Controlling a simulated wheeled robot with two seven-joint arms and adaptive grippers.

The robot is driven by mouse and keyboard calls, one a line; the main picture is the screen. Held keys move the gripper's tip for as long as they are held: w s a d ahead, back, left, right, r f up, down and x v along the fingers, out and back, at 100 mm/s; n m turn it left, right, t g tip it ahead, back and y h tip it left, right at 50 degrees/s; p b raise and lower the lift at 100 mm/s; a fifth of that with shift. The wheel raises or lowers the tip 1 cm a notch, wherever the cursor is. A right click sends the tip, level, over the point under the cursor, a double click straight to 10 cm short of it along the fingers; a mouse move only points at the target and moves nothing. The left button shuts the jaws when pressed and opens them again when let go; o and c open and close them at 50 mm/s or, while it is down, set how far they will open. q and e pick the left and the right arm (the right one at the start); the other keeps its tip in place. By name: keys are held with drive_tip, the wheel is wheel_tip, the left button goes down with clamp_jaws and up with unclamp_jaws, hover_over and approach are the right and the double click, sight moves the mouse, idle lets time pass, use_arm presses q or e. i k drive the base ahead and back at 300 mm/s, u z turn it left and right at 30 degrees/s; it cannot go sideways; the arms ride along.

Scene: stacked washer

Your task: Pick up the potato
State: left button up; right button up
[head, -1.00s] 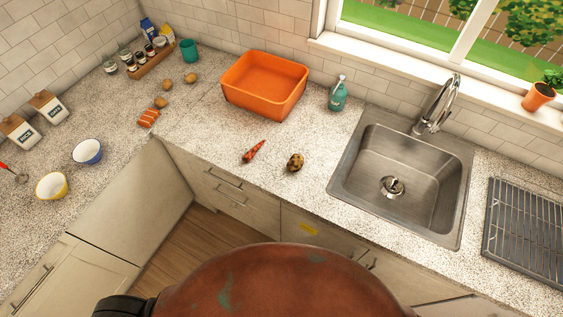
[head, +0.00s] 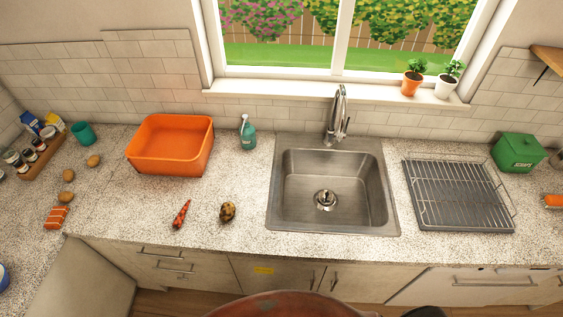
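A dark, mottled brown and yellow lump (head: 227,212), which looks like a potato, lies on the counter just left of the sink, beside a red-orange carrot (head: 181,214). Several smaller plain tan lumps lie at the left: one near the cup (head: 93,161), one in the middle (head: 68,175) and one nearest the orange slab (head: 67,197). They may also be potatoes; I cannot tell. Neither of my grippers is in view.
An orange tub (head: 172,146) and a green soap bottle (head: 248,133) stand behind the carrot and lump. The steel sink (head: 331,195) and its tall faucet (head: 337,115) are to the right, then a drying rack (head: 457,195). The counter around the lump is clear.

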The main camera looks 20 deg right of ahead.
sight(228, 210)
drive_tip(key=k, duration=1.05)
drive_tip(key=z, duration=0.8)
drive_tip(key=i, duration=0.65)
drive_tip(key=u, duration=0.5)
drive_tip(key=i, duration=0.75)
drive_tip(key=u, duration=0.7)
